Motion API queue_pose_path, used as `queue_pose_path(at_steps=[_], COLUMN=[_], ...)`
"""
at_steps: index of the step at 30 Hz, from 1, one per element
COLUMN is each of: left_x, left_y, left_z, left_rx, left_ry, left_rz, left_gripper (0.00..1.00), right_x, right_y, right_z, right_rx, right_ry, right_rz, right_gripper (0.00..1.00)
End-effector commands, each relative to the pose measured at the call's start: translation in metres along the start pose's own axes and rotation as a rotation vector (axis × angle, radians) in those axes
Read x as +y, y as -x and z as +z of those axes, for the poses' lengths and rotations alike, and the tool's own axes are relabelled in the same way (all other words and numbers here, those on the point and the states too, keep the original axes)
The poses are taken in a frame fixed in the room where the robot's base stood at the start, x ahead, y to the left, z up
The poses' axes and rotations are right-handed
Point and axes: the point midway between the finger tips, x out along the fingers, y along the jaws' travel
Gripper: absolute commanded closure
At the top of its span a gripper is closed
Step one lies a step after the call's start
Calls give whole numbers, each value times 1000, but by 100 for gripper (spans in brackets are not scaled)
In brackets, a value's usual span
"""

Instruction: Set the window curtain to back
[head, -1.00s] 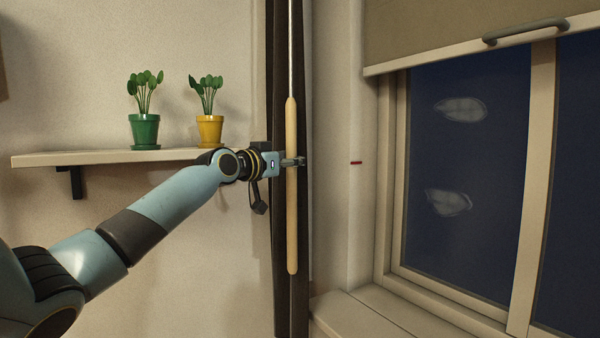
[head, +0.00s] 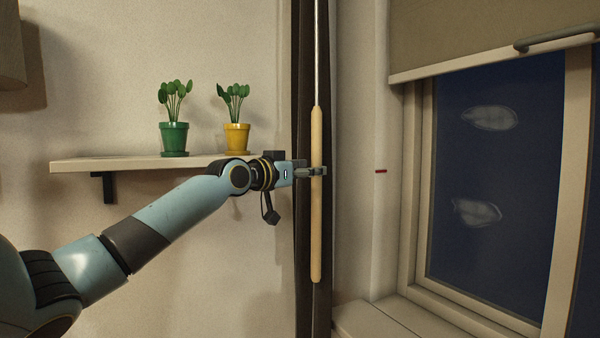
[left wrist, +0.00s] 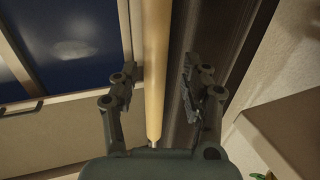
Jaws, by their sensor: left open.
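The dark curtain (head: 303,240) hangs gathered in a narrow vertical strip on the wall left of the window. It also shows in the left wrist view (left wrist: 215,40). A pale wooden wand (head: 316,235) hangs in front of it from a thin metal rod. My left gripper (head: 318,172) is open at the wand's upper-middle part, reaching in from the left. In the left wrist view the wand (left wrist: 157,60) runs between the two open fingers, nearer the left finger, with a gap to the right one. My right gripper is not in view.
A shelf (head: 75,165) at left bears a green pot (head: 174,140) and a yellow pot (head: 237,138), close above my left forearm. The window (head: 495,160) has a partly lowered blind (head: 470,35). A short red mark (head: 381,171) is on the wall right of the curtain.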

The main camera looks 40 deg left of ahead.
Motion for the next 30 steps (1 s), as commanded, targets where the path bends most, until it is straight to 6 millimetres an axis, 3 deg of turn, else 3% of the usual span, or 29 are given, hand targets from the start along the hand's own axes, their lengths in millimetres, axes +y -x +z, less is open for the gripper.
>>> queue_pose_path(at_steps=[3, 9, 30], left_x=[-2, -3, -2], left_y=[24, 45, 51], left_z=[2, 2, 4], left_rx=[-5, -4, -4], left_ry=[-10, -6, 0], left_rz=[-2, -4, -2], left_gripper=[53, 53, 53], right_x=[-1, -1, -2], right_y=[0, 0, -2], right_z=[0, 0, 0], right_rx=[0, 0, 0], right_ry=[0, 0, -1], right_rz=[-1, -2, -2], right_gripper=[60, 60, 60])
